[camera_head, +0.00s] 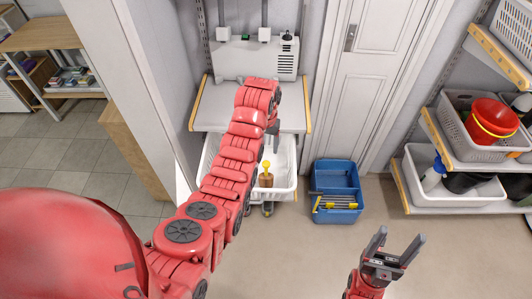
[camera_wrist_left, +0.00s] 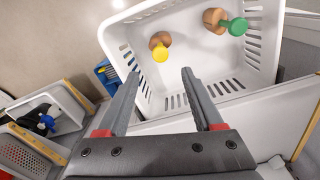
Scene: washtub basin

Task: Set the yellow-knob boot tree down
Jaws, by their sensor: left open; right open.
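The yellow-knob boot tree (camera_head: 266,175) stands in the white basin (camera_head: 289,160), with its yellow knob up and a brown wooden body. In the left wrist view the same boot tree (camera_wrist_left: 160,48) is in the basin (camera_wrist_left: 205,62), beyond the fingertips and apart from them. A green-knob boot tree (camera_wrist_left: 228,25) is beside it there; my arm seems to hide it in the head view. My left gripper (camera_wrist_left: 158,78) is open and empty over the basin's edge. My right gripper (camera_head: 394,244) is open and empty over the floor at lower right.
A blue crate (camera_head: 337,178) with grey items stands on the floor right of the basin. A white shelf unit (camera_head: 225,108) is behind my left arm. Shelves at right hold a red bucket (camera_head: 492,117) and white bins. The floor at front right is clear.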

